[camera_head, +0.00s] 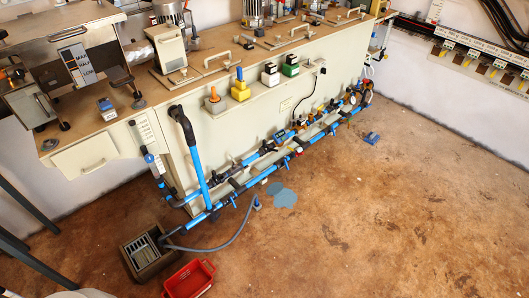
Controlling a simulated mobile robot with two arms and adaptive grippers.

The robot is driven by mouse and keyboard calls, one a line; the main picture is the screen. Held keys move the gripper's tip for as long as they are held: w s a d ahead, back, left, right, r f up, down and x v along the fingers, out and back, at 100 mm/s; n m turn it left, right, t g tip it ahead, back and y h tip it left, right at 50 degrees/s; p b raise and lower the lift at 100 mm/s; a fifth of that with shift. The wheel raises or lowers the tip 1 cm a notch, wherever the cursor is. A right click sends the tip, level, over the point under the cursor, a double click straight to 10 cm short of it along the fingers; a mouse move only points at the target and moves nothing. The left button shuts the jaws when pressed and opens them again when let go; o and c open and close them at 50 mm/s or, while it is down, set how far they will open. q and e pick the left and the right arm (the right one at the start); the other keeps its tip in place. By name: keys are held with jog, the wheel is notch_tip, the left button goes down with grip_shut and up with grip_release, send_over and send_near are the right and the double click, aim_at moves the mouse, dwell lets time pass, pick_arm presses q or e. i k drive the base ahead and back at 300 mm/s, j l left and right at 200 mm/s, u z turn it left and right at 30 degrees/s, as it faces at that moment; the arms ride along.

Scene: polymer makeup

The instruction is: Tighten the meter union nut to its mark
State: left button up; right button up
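Blue pipework (205,216) with dark fittings runs low along the front of the bench in the head view. A blue-and-dark inline fitting (284,135) sits on the upper run; I cannot tell if it is the meter. Round gauge-like parts (351,99) cluster at the far right end of the pipes. The union nut and its mark are too small to pick out. Neither of my grippers is in view.
A grey hose (238,232) curves over the floor to a grated drain box (131,263). A red crate (208,266) stands beside it. A bluish puddle (281,196) and a small blue object (371,138) lie on the brown floor. Floor at right is mostly clear.

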aim_at(270, 148)
jog(key=u, duration=0.55)
jog(key=i+l+u, duration=0.15)
jog(key=l+u, duration=0.9)
jog(key=l, duration=0.2)
jog(key=l+u, duration=0.15)
jog(key=l, duration=1.2)
jog(key=l+u, duration=0.1)
jog(key=l, duration=1.3)
jog(key=l+u, duration=0.15)
jog(key=l, duration=1.2)
jog(key=k, duration=0.05)
